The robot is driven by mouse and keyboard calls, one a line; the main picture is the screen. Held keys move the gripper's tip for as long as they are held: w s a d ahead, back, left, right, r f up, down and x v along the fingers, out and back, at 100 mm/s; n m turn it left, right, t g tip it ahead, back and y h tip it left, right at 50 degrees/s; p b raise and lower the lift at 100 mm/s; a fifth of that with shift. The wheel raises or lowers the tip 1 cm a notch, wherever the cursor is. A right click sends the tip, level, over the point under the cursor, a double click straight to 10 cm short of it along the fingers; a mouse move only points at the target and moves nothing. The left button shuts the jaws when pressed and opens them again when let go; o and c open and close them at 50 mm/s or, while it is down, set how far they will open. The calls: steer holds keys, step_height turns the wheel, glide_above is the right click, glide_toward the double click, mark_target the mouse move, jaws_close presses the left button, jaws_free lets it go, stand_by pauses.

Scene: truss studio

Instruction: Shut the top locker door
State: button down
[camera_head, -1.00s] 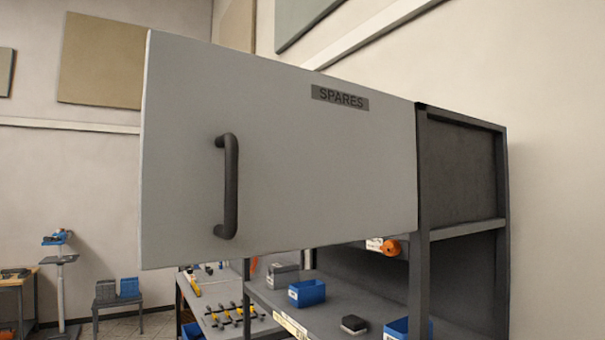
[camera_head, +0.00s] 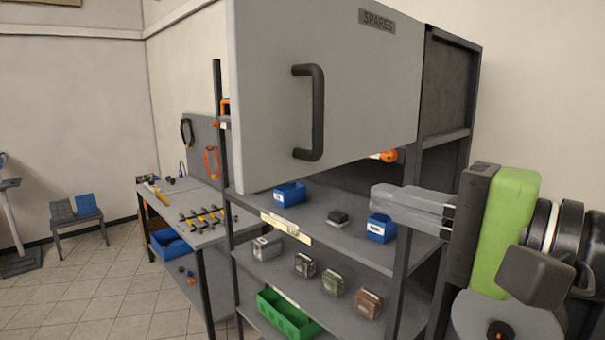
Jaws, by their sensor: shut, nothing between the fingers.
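The top locker door (camera_head: 270,125) is a grey panel with a "SPARES" label near its upper right. It stands open, swung out toward the left from its hinge side at the dark locker frame (camera_head: 452,85). Its dark bar handle (camera_head: 317,112) is upright on the face turned to me. My gripper (camera_head: 378,197) is at the right, below and right of the handle and apart from the door. Its fingers are shut and point left, in front of the shelves, with nothing between them.
Below the door, a shelf (camera_head: 318,232) holds blue bins (camera_head: 290,195) and a small dark box. Lower shelves hold several small boxes and a green bin (camera_head: 287,316). A workbench (camera_head: 170,200) with tools stands behind at left. The tiled floor at left is mostly free.

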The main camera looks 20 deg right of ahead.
mark_target(291, 175)
steer(key=x, duration=0.3)
steer(key=p+x, duration=0.1)
steer(key=x, duration=0.3)
steer(key=p+x, duration=0.1)
steer(key=x, duration=0.3)
steer(key=shift+a, duration=0.5)
steer(key=shift+d, duration=0.1)
